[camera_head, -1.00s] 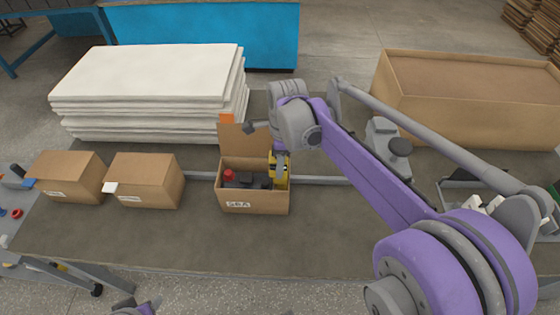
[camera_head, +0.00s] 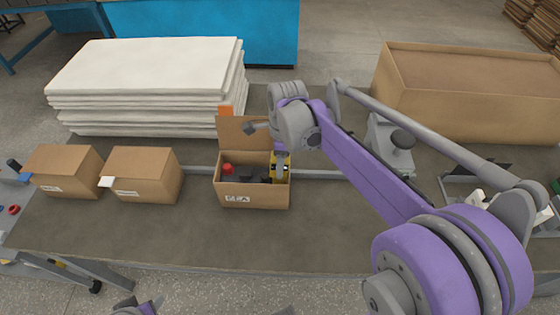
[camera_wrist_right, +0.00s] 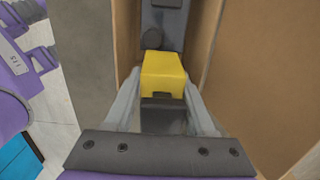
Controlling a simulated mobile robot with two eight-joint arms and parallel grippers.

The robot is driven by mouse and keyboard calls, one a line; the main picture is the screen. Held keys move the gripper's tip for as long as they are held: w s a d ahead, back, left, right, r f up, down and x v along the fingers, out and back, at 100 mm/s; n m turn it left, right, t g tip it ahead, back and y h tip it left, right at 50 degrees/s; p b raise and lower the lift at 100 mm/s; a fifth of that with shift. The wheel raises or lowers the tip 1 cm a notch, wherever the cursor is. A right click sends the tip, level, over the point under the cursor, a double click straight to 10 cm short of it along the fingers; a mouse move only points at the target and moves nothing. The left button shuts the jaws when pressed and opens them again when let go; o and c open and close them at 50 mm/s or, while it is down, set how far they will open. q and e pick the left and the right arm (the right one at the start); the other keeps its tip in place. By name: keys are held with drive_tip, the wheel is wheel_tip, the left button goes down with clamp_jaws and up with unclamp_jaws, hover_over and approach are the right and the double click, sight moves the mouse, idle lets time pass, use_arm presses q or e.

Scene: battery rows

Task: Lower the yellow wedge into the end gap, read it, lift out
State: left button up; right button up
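The open cardboard box (camera_head: 235,195) stands in the middle of the bench with its rear flap up. A red-topped item (camera_head: 227,169) and dark items (camera_head: 250,180) sit inside it. My right gripper (camera_head: 280,165) reaches down into the box's right end. In the right wrist view the yellow wedge (camera_wrist_right: 162,72) lies between the two grey fingers (camera_wrist_right: 160,105), with a dark part (camera_wrist_right: 165,112) on its near side; the fingers look closed on it. Cardboard walls rise on both sides. The wedge's lower end is hidden.
Two closed cartons (camera_head: 145,176) (camera_head: 62,172) stand left of the open box. White sheets (camera_head: 145,80) are stacked behind. A large open carton (camera_head: 465,100) is at the back right. The bench (camera_head: 190,235) is clear in front.

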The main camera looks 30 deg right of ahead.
drive_tip(key=o, duration=0.4)
drive_tip(key=r, duration=0.7)
drive_tip(key=r+p, duration=0.1)
drive_tip(key=r, duration=0.2)
drive_tip(key=shift+s+d+r, duration=0.15)
drive_tip(key=shift+d+r, duration=0.15)
drive_tip(key=shift+r, duration=0.05)
use_arm(q)
wheel_tip(320, 180, up, 9)
drive_tip(key=w+p, duration=0.3)
drive_tip(key=p, duration=0.3)
drive_tip(key=shift+t, duration=0.3)
use_arm(e)
wheel_tip(320, 180, up, 10)
use_arm(q)
drive_tip(key=shift+s+r, duration=0.1)
use_arm(e)
drive_tip(key=c, duration=0.5)
clamp_jaws()
